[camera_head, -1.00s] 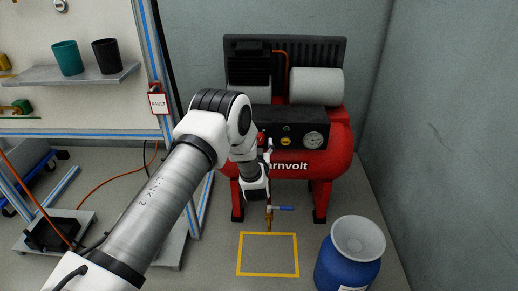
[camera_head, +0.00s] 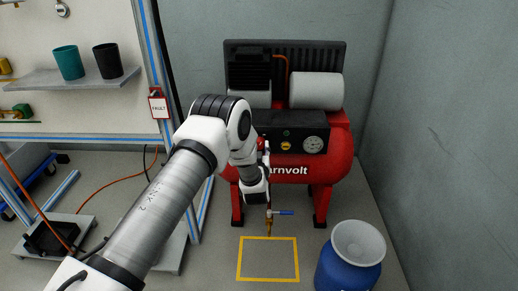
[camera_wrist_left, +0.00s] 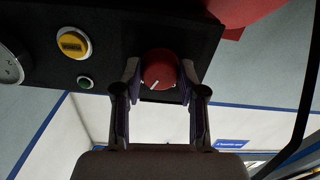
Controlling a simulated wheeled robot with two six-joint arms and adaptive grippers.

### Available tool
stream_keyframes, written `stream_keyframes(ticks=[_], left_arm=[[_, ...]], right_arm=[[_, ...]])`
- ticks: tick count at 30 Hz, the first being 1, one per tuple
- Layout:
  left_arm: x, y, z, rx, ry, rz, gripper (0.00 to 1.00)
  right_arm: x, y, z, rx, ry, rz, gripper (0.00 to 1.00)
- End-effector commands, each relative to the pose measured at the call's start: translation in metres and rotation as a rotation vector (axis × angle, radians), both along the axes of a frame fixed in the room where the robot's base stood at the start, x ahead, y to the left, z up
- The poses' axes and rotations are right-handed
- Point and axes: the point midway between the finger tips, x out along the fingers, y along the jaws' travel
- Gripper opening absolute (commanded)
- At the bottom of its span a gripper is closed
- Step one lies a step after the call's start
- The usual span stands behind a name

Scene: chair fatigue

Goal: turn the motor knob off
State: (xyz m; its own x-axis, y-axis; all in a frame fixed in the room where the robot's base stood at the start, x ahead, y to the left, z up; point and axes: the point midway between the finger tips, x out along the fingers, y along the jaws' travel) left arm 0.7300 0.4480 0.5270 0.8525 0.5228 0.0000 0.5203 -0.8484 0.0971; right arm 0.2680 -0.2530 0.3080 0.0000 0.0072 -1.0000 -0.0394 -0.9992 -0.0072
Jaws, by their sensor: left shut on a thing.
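The red motor knob (camera_wrist_left: 159,70) with a white pointer line sits on the black control panel (camera_wrist_left: 110,20) in the left wrist view. My left gripper (camera_wrist_left: 160,85) has its two fingers on either side of the knob and is shut on it. In the head view, my left gripper (camera_head: 263,150) is at the left end of the black panel (camera_head: 292,125) of the red compressor (camera_head: 335,150), and my arm hides most of the knob. My right gripper is not in view.
A blue-handled valve (camera_head: 280,212) hangs below. A blue drum (camera_head: 350,265) stands at front right, beside a yellow floor square (camera_head: 268,279).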

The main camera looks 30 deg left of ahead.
Motion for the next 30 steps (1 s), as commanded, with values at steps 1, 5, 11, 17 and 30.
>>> stream_keyframes(ticks=[1, 5, 11, 17, 30], left_arm=[[0.0001, -0.0002, 0.0002, -0.021, -0.014, 0.000, 0.06], [0.0003, -0.0004, 0.0002, -0.100, -0.063, 0.000, 0.06], [0.0004, -0.0007, 0.0002, -0.252, -0.155, -0.001, 0.06], [0.0005, -0.0011, -0.0001, -0.415, -0.255, -0.001, 0.06], [0.0006, -0.0015, -0.0001, -0.716, -0.438, 0.000, 0.06]], right_arm=[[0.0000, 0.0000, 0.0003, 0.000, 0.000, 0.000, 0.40], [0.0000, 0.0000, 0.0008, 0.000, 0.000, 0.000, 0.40], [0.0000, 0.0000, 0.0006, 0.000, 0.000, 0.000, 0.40], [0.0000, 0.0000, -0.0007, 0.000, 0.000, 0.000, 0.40], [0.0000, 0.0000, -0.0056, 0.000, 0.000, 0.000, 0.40]])
